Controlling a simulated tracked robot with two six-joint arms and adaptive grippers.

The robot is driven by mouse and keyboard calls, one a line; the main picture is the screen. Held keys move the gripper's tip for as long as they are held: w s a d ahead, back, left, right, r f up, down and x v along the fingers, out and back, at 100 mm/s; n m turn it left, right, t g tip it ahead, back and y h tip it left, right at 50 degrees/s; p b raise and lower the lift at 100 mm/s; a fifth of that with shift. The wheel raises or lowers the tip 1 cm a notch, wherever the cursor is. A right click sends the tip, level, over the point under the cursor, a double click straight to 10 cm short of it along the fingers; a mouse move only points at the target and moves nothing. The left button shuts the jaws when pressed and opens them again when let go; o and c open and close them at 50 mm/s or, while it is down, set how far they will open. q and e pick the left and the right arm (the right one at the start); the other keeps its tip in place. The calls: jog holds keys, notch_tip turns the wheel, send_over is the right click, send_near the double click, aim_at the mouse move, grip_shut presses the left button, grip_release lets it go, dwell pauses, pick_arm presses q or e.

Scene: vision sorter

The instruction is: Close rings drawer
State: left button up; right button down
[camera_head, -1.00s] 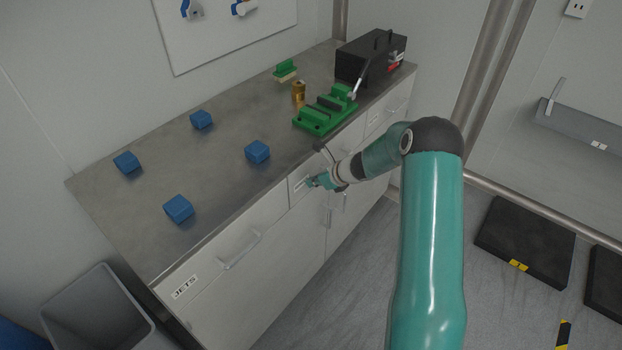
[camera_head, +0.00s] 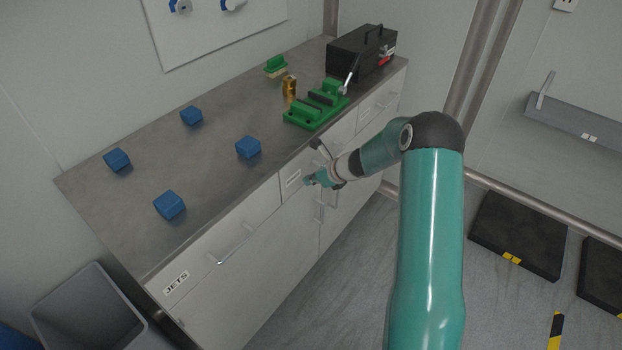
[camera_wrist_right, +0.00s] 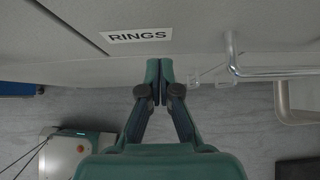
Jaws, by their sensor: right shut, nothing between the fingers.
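The rings drawer (camera_head: 288,187) is in the cabinet front below the green vise. Its front looks about flush with its neighbours in the head view. Its white RINGS label (camera_wrist_right: 137,36) reads clearly in the right wrist view, with the metal bar handle (camera_wrist_right: 280,71) to the right. My right gripper (camera_head: 307,182) is shut and empty. Its fingertips (camera_wrist_right: 159,68) are together at the drawer front, just below and right of the label. I cannot tell whether they touch it. My right forearm hides part of the drawer in the head view. My left gripper is not in view.
The JETS drawer (camera_head: 195,272) is to the left. The counter (camera_head: 130,205) holds several blue blocks (camera_head: 170,205), a green vise (camera_head: 316,108), a brass cylinder (camera_head: 289,88) and a black toolbox (camera_head: 361,52). A grey bin (camera_head: 85,312) stands at lower left. Floor is clear before the cabinet.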

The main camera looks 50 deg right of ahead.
jog(key=s+f+v, duration=0.1)
jog(key=v, duration=1)
jog(key=w+a+f+n+y, duration=0.2)
jog(key=w+a, duration=0.3)
jog(key=a, duration=0.4)
jog(key=s+a+f+n+g+y, duration=0.2)
jog(key=a+f, duration=0.2)
jog(key=a, duration=0.4)
jog(key=s+a+f+n+g+y, duration=0.1)
jog(key=a+f+n+g, duration=0.3)
jog(key=a, duration=0.5)
jog(key=s+a+f+n+g+h, duration=0.1)
jog(key=s+a+f+n, duration=0.4)
jog(key=n, duration=0.7)
jog(key=s+a+f+n+g, duration=0.1)
jog(key=s+a+f+n, duration=0.5)
jog(key=s+a+n, duration=0.3)
jog(key=s+n, duration=0.3)
jog(key=shift+a+n+h, duration=0.3)
jog(key=shift+h, duration=0.1)
jog(key=shift+f, duration=0.15)
